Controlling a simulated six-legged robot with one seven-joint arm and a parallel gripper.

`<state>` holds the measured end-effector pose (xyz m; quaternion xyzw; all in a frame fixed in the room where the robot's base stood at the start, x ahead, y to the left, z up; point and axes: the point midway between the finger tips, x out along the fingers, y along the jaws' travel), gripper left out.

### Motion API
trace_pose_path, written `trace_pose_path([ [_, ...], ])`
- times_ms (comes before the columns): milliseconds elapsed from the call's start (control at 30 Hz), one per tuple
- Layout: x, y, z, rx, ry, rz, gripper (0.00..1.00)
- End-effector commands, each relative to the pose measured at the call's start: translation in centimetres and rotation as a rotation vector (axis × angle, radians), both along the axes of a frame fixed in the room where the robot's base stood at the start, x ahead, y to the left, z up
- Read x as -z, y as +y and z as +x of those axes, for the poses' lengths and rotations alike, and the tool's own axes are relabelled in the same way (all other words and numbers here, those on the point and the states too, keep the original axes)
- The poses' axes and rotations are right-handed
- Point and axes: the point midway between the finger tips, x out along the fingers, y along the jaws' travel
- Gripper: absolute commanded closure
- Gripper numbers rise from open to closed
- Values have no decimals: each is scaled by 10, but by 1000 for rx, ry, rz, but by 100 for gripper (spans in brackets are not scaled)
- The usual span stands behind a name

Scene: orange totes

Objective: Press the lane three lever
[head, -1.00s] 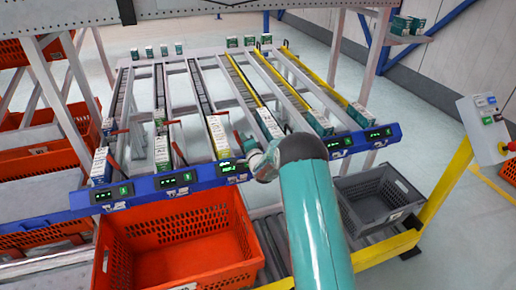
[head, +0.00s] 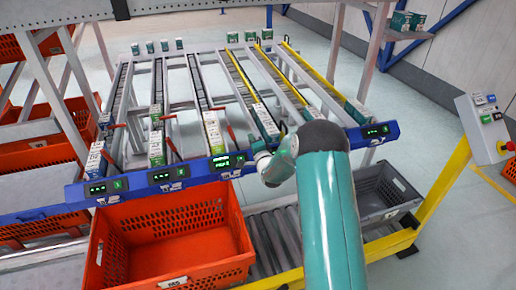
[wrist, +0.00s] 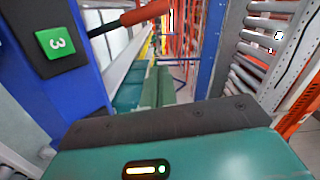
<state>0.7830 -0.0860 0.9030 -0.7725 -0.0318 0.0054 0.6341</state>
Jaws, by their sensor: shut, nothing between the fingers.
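In the head view the lever (head: 230,132) stands thin and red, right of the lane three carton (head: 213,132). The lane three display (head: 228,160) is lit green. My gripper (head: 255,142) is just right of the lever at the rail, its fingers small and partly hidden by my wrist. It is shut and empty. I cannot see contact with the lever.
The blue rail (head: 140,186) runs across the lane fronts. An orange tote (head: 175,255) stands below it on the left, and a grey tote (head: 385,200) on the right. Other red levers and cartons stand beside lane three. A yellow post (head: 445,190) carries a control box.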

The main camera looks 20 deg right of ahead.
Motion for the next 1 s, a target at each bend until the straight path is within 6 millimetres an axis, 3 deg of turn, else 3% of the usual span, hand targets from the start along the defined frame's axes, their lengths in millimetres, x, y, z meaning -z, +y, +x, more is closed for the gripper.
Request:
trace_pose_path([
  [100,0,0,-23,-1,1,1,100],
  [300,0,-2,-45,-1,-1,0,100],
  [833,-1,-5,-49,-1,1,-4,100],
  [1000,-25,1,-50,0,47,-89,100],
])
